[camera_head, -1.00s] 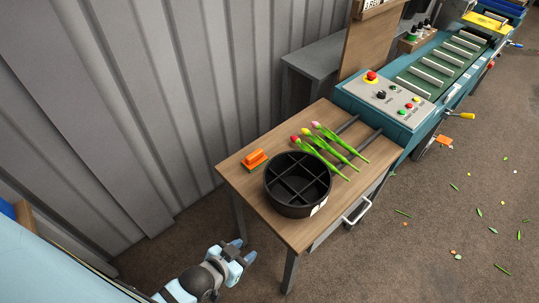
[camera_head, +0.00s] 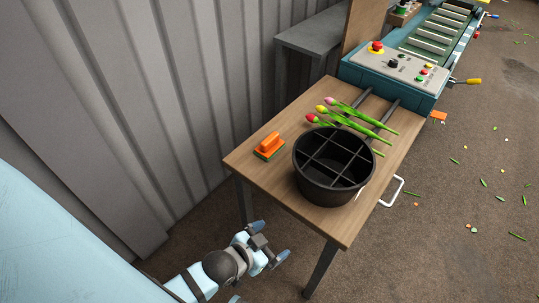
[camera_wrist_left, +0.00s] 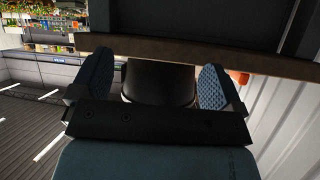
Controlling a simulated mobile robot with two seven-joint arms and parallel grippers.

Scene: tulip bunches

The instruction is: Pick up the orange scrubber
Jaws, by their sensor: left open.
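The orange scrubber (camera_head: 269,144), with an orange grip on a darker base, sits on the wooden table (camera_head: 262,180) near its left back edge, left of the black bucket. My left gripper (camera_head: 271,240) is open and empty in front of the table's left side, low and apart from the scrubber. In the left wrist view its two blue pads (camera_wrist_left: 155,82) are spread wide, with the black bucket (camera_wrist_left: 158,70) showing beyond between them. A small orange patch (camera_wrist_left: 240,77) beside the right pad may be the scrubber, mostly hidden. My right gripper is not in view.
The round black divided bucket (camera_head: 333,165) stands on the table, right of the scrubber. Several tulips (camera_head: 352,122) lie behind it. A conveyor with a button panel (camera_head: 400,63) adjoins the table's back right. A corrugated wall (camera_head: 180,90) rises behind on the left.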

